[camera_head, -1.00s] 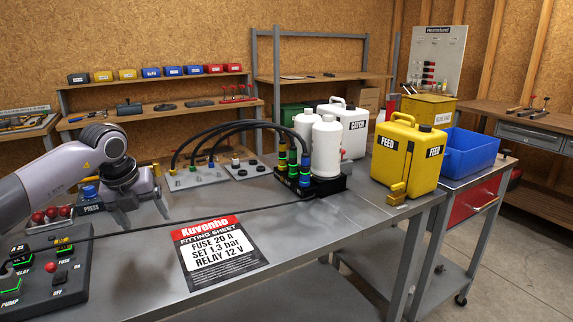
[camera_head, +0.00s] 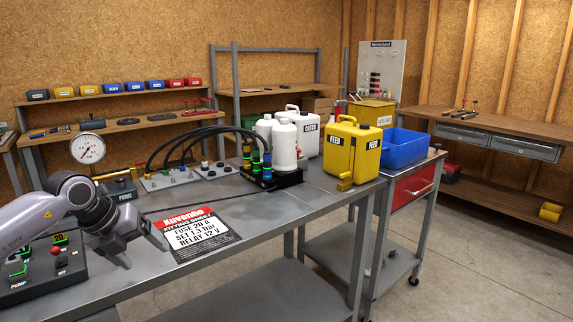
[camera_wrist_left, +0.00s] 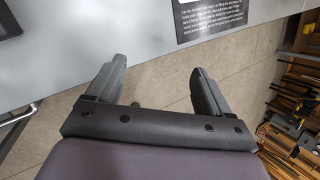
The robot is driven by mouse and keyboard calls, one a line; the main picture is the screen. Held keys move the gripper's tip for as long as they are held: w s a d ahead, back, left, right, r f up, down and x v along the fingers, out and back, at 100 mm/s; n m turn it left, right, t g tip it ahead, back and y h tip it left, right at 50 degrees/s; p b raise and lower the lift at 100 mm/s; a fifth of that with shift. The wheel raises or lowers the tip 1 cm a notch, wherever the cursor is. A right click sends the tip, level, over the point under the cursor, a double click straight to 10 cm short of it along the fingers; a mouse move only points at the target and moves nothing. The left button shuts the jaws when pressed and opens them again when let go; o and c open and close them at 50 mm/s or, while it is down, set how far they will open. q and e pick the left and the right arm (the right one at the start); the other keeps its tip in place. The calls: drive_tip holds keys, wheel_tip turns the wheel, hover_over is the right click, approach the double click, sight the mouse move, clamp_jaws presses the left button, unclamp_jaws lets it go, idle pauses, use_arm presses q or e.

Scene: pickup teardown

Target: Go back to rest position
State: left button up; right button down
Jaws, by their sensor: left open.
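My left gripper (camera_head: 143,256) is in the head view at the lower left, its arm coming in from the left edge. It is over the front part of the grey workbench (camera_head: 262,209), left of the fitting sheet (camera_head: 197,232). In the left wrist view its two fingers (camera_wrist_left: 158,92) are spread apart with nothing between them. Beyond the fingers I see concrete floor, the bench edge and part of the sheet. My right gripper is not in view.
A control panel (camera_head: 40,275) with buttons lies beside my left arm. A pressure gauge (camera_head: 91,149), white bottles (camera_head: 285,146), a yellow FEED can (camera_head: 352,152) and a blue bin (camera_head: 405,148) stand farther back. The floor at the right (camera_head: 470,260) is clear.

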use_arm(q)
drive_tip(key=s+d+f+m+h, duration=0.15)
drive_tip(key=d+h, duration=0.65)
drive_tip(key=d, duration=0.9)
drive_tip(key=s+d+r+n+t+h, duration=0.5)
drive_tip(key=d+r+n+t, duration=0.1)
drive_tip(key=d+t, duration=0.1)
drive_tip(key=s+a+f+n+t+y, duration=0.25)
drive_tip(key=a+f+n+y, duration=0.45)
drive_tip(key=n, duration=0.4)
drive_tip(key=s+a+f+n+t+y, duration=0.1)
drive_tip(key=s+a+f+n+y, duration=0.5)
drive_tip(key=n+y, duration=0.5)
drive_tip(key=s+a+f+n+g+h, duration=0.1)
drive_tip(key=s+f+n+g, duration=0.1)
drive_tip(key=s+f+g, duration=0.6)
drive_tip(key=s+a+f+n+g+h, duration=0.1)
drive_tip(key=s+a+f+n+g, duration=0.2)
drive_tip(key=s, duration=0.8)
drive_tip(key=w+d+f+m+t+h+p, duration=0.1)
drive_tip(key=w+d+f+t+h+p, duration=0.1)
drive_tip(key=w+d+f+t, duration=0.2)
wheel_tip(320, 180, down, 3)
drive_tip(key=shift+w+f+m+t+p, duration=0.1)
drive_tip(key=shift+w+m+t+p, duration=0.25)
drive_tip(key=shift+w+t, duration=0.5)
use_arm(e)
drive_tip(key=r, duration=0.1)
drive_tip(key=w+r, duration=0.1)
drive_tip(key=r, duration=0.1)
